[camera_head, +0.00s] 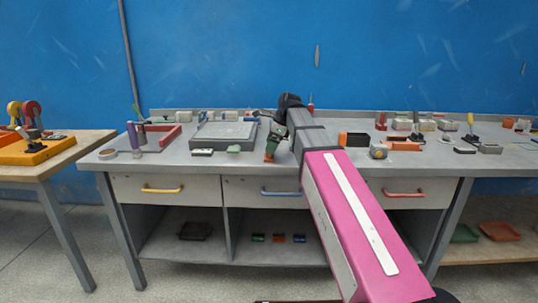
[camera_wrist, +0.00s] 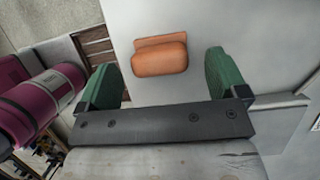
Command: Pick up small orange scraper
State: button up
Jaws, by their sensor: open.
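The small orange scraper (camera_wrist: 160,58) lies on the grey bench top in the wrist view. It has a rounded, thicker near part and a flat strip behind it. My gripper (camera_wrist: 165,75) is open, with one green finger to the left of the scraper and one to the right. There are gaps on both sides, and neither finger touches it. In the head view my gripper (camera_head: 272,147) is low over the front of the bench, left of my pink arm. An orange patch shows there, but I cannot tell the scraper from the gripper.
The grey bench (camera_head: 110,157) has drawers below. Left of my gripper are a grey framed panel (camera_head: 222,132), a pale green block (camera_head: 233,149) and a white block (camera_head: 202,152). Right of my arm are a tape measure (camera_head: 378,151) and a dark orange-edged box (camera_head: 354,139).

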jog(key=shift+x, duration=1.45)
jog(key=c, duration=1)
jog(key=shift+r, duration=0.15)
jog(key=shift+r, duration=0.5)
jog(key=r, duration=0.1)
jog(key=a+r, duration=0.1)
jog(key=r, duration=0.1)
jog(key=shift+r, duration=0.3)
jog(key=a+r, duration=0.2)
jog(key=a, duration=0.1)
jog(key=s+a+r, duration=0.1)
jog(key=a+r, duration=0.1)
jog(key=a, duration=0.2)
jog(key=s+a+r, duration=0.1)
jog(key=a+r, duration=0.1)
jog(key=a, duration=0.1)
jog(key=shift+s+a+r, duration=0.1)
jog(key=shift+a, duration=0.1)
